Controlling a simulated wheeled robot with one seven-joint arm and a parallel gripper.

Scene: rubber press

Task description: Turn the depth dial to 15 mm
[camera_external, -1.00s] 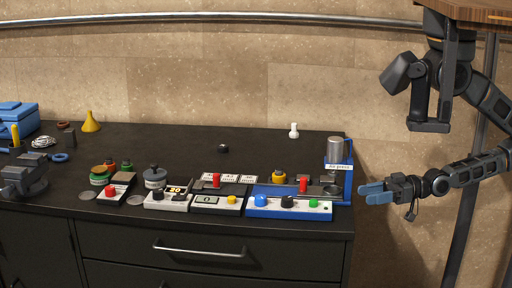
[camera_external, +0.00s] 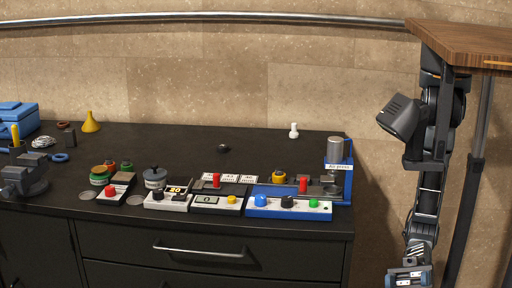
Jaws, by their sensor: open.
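The blue press (camera_external: 342,183) stands at the right end of the black bench, with a metal cylinder (camera_external: 335,150) on top. Its front panel carries a blue knob (camera_external: 260,200), a black knob (camera_external: 287,201) and a green button (camera_external: 313,203). The panel's markings are too small to read, so I cannot tell which knob is the depth dial or its setting. My gripper (camera_external: 408,277) hangs low at the right, beyond the bench's right end and below its top. It is open, apart from the press, and partly cut off by the picture's lower edge.
Left of the press are a white panel with a "0" display (camera_external: 207,199), another showing "20" (camera_external: 176,189), and small jars (camera_external: 155,178). A vise (camera_external: 22,178) is at the far left. A wooden tabletop (camera_external: 465,40) is at the upper right. The bench's back middle is mostly clear.

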